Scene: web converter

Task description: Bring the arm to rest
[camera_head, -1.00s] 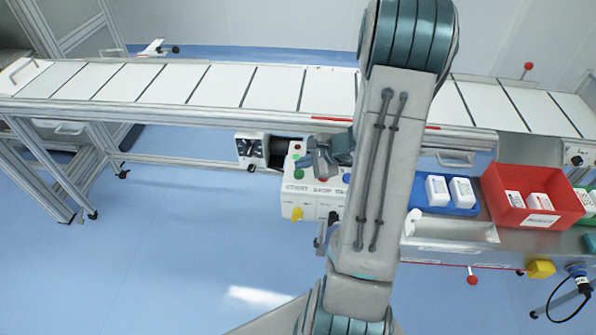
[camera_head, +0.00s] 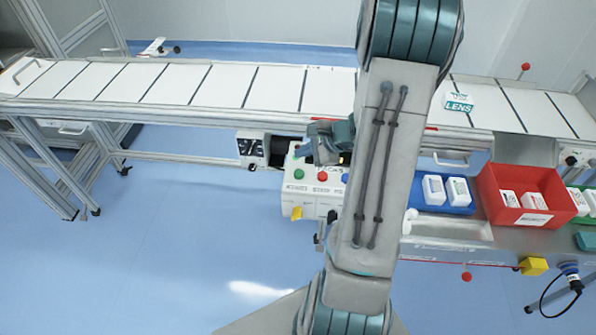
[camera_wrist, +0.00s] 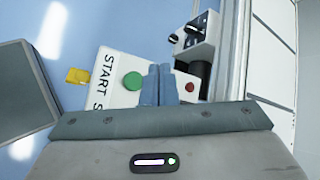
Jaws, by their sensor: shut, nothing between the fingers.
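My arm (camera_head: 385,180) rises through the right middle of the head view and hides part of the bench and conveyor. My gripper (camera_head: 301,152) is above the back edge of the white control box (camera_head: 300,200), partly hidden by the wrist. In the wrist view my gripper (camera_wrist: 158,70) shows its two fingers side by side, shut and empty. They appear between the green button (camera_wrist: 133,81) and the red button (camera_wrist: 190,87) of the box marked START. Whether they touch the box I cannot tell; they look apart from it.
A conveyor (camera_head: 215,85) with white plates runs behind. A LENS carton (camera_head: 459,103) sits on it at right. A blue bin (camera_head: 425,207) and a red bin (camera_head: 500,215) hold white bottles. A knob unit (camera_head: 252,148) stands beside the control box. The floor (camera_head: 160,240) at left is clear.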

